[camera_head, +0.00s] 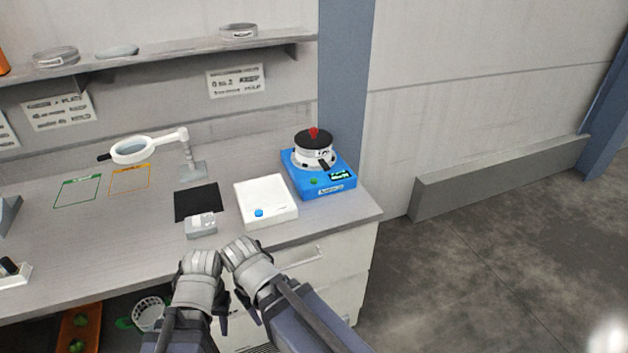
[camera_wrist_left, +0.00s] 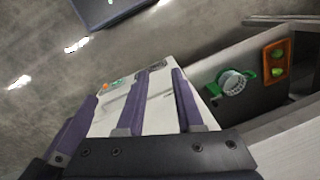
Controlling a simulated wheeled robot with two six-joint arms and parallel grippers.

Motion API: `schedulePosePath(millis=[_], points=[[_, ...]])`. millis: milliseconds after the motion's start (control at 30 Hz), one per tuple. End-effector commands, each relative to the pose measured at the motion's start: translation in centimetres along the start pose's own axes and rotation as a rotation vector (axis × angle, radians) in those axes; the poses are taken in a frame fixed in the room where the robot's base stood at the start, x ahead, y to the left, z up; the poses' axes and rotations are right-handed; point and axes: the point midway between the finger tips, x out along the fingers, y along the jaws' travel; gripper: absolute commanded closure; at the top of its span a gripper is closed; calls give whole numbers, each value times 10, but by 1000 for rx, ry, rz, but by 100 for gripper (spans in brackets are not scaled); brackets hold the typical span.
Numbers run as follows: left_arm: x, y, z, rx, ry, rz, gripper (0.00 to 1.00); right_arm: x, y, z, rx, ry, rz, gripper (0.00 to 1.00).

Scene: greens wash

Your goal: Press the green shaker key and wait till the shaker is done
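The shaker (camera_head: 335,188) is a blue box at the right end of the bench in the head view. A round white pot with a black lid and red knob (camera_head: 314,133) sits on top. The green key (camera_head: 314,182) is on its front, left of a dark display (camera_head: 341,175) with green text too small to read. My left gripper (camera_head: 200,285) is low in front of the bench edge. In the left wrist view its fingers (camera_wrist_left: 161,74) stand apart with nothing between them. My right gripper (camera_head: 245,275) is beside it; its fingers are mostly hidden. Neither touches the shaker.
A white tray (camera_head: 285,213) with a blue knob, a small grey device (camera_head: 201,225) and a black mat (camera_head: 184,206) lie left of the shaker. A magnifier lamp (camera_head: 170,141) stands behind. A basket (camera_head: 149,313) and an orange tray (camera_head: 66,333) are under the bench.

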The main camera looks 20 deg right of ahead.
Motion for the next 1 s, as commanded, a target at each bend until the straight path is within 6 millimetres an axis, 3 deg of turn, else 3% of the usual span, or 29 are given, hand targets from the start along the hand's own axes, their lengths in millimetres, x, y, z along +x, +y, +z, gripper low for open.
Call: schedulePosePath(millis=[33, 300, 1000], points=[[0, 0, 0, 0, 0, 0, 71, 0, 0, 0, 0, 0, 0, 50], [0, 0, 0, 0, 0, 0, 100, 0, 0, 0, 0, 0, 0, 50], [0, 0, 0, 0, 0, 0, 100, 0, 0, 0, 0, 0, 0, 50]])
